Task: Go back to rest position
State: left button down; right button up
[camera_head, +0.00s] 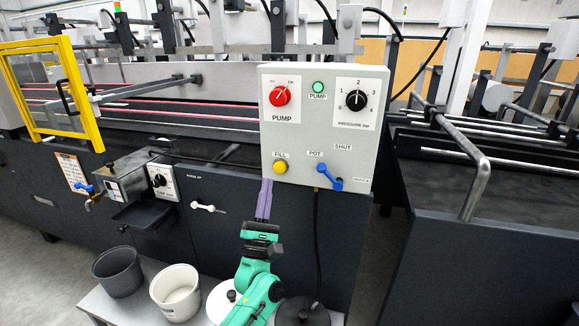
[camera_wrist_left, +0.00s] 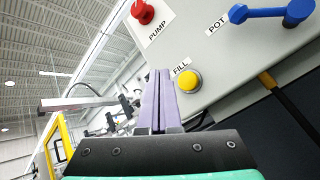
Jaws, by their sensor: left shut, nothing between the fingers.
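My left gripper (camera_head: 264,187) is shut with nothing in it. Its purple fingers point up, just below the lower left corner of the grey pump control box (camera_head: 325,80). In the left wrist view the closed fingers (camera_wrist_left: 160,80) stand to the left of the yellow FILL button (camera_wrist_left: 188,81); they look apart from it. The FILL button also shows in the head view (camera_head: 280,167). The blue POT/SHUT lever (camera_head: 329,178) is at the box's lower right. My right gripper is not in view.
The box carries a red pump knob (camera_head: 279,96), a green pump light (camera_head: 318,87) and a black pressure dial (camera_head: 356,100). A dark bucket (camera_head: 118,272) and a white bucket (camera_head: 176,294) stand lower left. A yellow frame (camera_head: 92,95) and metal rail (camera_head: 477,188) flank the area.

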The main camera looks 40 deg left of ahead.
pick_arm(q)
jog(key=d+f+m+g+h, duration=1)
jog(key=d+f+m+h, duration=0.65)
jog(key=m, duration=0.85)
jog(key=s+f+m+g+y, duration=0.2)
jog(key=s+f+m+g, duration=0.35)
jog(key=s, duration=0.35)
jog(key=s+f+m+g+y, duration=0.3)
jog(key=s+f+m+g, duration=0.25)
jog(key=s, duration=0.45)
notch_tip(320, 180, down, 16)
jog(key=s+g+p, duration=0.1)
jog(key=p, duration=0.4)
jog(key=s+a+f+p, duration=0.2)
jog(key=s+f, duration=0.3)
jog(key=s, duration=0.4)
jog(key=s+a+f+g+p, duration=0.1)
jog(key=s+a+f+p, duration=0.1)
jog(key=s+f, duration=0.4)
jog(key=s+p, duration=0.1)
jog(key=s, duration=0.2)
jog(key=shift+g+p, duration=0.3)
jog(key=shift+p, duration=0.05)
